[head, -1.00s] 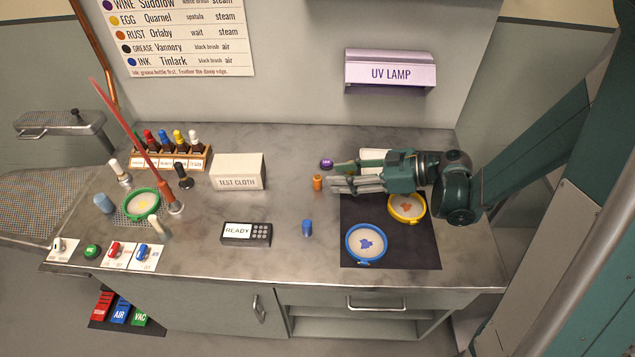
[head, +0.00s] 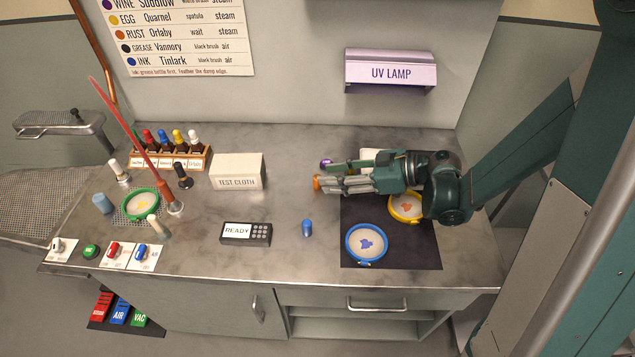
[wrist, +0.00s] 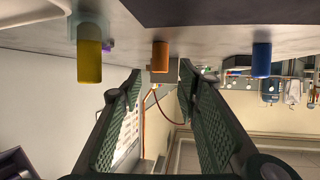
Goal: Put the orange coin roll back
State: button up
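The orange coin roll (head: 317,184) stands upright on the metal bench, partly covered by my fingers in the head view. My gripper (head: 332,184) reaches in from the right, low over the bench, with its fingertips at the roll. In the wrist view, which is upside down, the orange roll (wrist: 160,60) shows centred in the gap between the spread fingertips (wrist: 160,82). Bare space shows on both sides of it, so my gripper is open. Whether the tips are beside the roll or just short of it is hard to tell.
A blue roll (head: 307,228) stands nearer the bench front. A purple one (head: 326,163) and a yellow one (wrist: 89,60) stand close to my gripper. A dark mat (head: 405,253) holds blue and yellow hoops. The bench left of the orange roll is clear up to the test cloth box (head: 237,178).

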jog(key=shift+b+x, duration=0.8)
jog(key=shift+x, duration=1.75)
jog(key=shift+f, duration=0.1)
grip_shut()
jog(key=shift+r+p, duration=1.5)
jog(key=shift+r, duration=3.5)
